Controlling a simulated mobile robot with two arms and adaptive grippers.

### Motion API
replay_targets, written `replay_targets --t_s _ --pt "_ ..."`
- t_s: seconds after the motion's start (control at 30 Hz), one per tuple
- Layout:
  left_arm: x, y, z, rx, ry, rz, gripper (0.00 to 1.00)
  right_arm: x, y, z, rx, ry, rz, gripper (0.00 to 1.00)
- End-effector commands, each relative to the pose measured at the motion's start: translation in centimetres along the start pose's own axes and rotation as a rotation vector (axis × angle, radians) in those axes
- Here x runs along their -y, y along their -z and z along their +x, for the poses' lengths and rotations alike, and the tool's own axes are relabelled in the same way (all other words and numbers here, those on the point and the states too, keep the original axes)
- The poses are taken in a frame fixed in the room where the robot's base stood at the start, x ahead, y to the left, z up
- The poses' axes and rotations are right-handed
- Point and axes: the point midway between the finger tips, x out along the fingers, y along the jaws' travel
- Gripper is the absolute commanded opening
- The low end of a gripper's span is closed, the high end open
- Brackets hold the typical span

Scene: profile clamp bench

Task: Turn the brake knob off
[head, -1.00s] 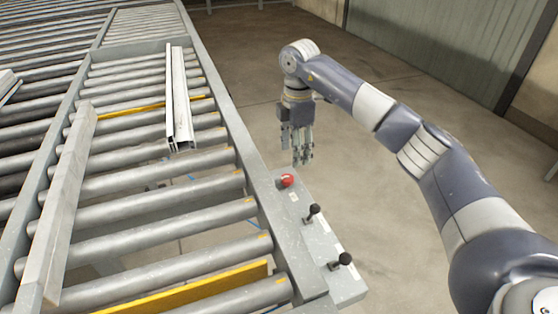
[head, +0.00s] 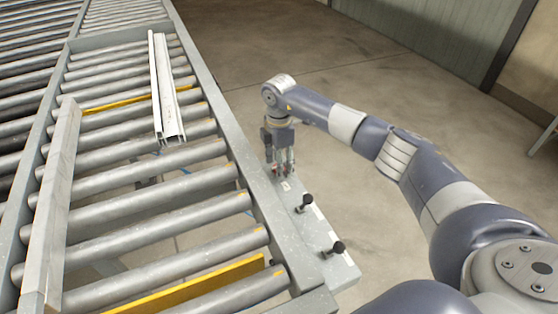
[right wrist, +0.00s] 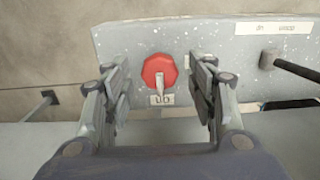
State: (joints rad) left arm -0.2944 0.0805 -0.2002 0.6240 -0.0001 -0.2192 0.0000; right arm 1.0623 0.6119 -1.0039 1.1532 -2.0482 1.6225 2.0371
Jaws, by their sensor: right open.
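The red brake knob (right wrist: 159,72) is on the grey control panel (right wrist: 215,45), with a pale pointer aimed down at a small label (right wrist: 162,100) in the right wrist view. The label's letters look upside down and are hard to read. My right gripper (head: 281,167) is open, fingers pointing down at the panel's far end. In the right wrist view its fingers stand left and right of the knob, with a gap on each side. In the head view the fingers mostly hide the knob. My left gripper is not in view.
Two black-knobbed levers (head: 304,203) (head: 333,250) stand along the panel nearer to me. The roller conveyor (head: 235,150) lies left of it, carrying pale profiles (head: 168,95) near a long grey bar (head: 50,200). Open floor lies right of the panel.

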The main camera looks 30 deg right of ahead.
Motion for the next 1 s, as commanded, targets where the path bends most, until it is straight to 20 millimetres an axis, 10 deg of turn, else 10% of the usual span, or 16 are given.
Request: replay_targets --t_s 0.23,0.47,1.0 --pt "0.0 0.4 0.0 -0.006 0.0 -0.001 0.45 0.0 0.0 0.1 0.0 0.0 0.0 0.52" --pt "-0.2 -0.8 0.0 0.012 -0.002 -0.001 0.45 0.0 0.0 0.1 0.0 0.0 0.0 0.07" --pt "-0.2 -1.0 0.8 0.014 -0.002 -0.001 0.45 -0.1 0.0 0.1 0.0 -0.001 -0.13 0.07"
